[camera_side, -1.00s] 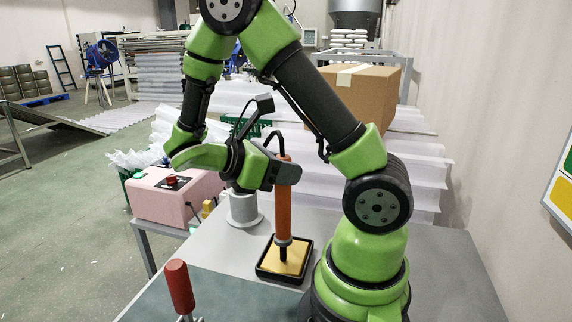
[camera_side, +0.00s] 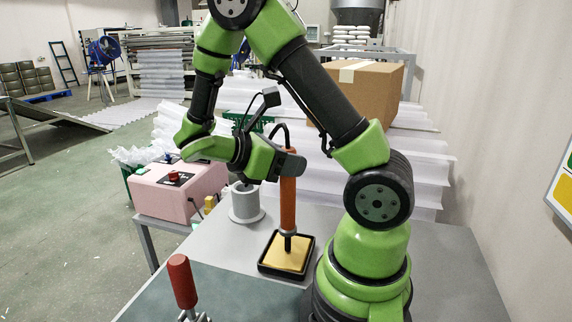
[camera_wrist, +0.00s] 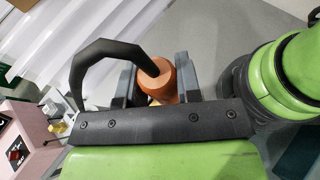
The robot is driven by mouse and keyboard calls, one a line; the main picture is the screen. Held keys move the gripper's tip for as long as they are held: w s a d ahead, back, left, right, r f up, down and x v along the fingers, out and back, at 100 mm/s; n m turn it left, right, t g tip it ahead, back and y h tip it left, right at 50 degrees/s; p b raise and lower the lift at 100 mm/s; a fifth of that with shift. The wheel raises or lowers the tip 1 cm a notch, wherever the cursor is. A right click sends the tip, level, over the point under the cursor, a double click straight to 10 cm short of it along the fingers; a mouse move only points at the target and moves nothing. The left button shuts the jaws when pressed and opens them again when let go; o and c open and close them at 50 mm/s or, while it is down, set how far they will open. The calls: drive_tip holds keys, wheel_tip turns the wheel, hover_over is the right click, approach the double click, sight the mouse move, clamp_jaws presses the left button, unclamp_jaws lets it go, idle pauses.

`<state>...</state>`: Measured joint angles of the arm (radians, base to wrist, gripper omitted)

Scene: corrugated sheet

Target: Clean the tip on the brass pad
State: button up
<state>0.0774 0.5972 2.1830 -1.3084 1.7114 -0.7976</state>
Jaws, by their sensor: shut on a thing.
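My gripper (camera_side: 288,166) is shut on an orange-handled hot tool (camera_side: 288,205), held upright with its dark tip pointing down. In the wrist view the top of the orange handle (camera_wrist: 158,84) sits between the two fingers, with a black cable curving from it. The brass pad (camera_side: 287,254) is a yellow square in a black tray on the table. The tip is over the pad's upper part and seems to touch it or hang just above; I cannot tell which.
A grey cylindrical stand (camera_side: 245,203) is just left of the pad. A pink box with a red button (camera_side: 180,188) stands further left. A red-handled clamp (camera_side: 181,283) is at the front left. Corrugated sheets and a cardboard box (camera_side: 362,93) lie behind.

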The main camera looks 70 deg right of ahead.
drive_tip(key=shift+d+f, duration=0.15)
drive_tip(key=shift+d, duration=1.7)
idle(2.0)
drive_tip(key=shift+a, duration=3.55)
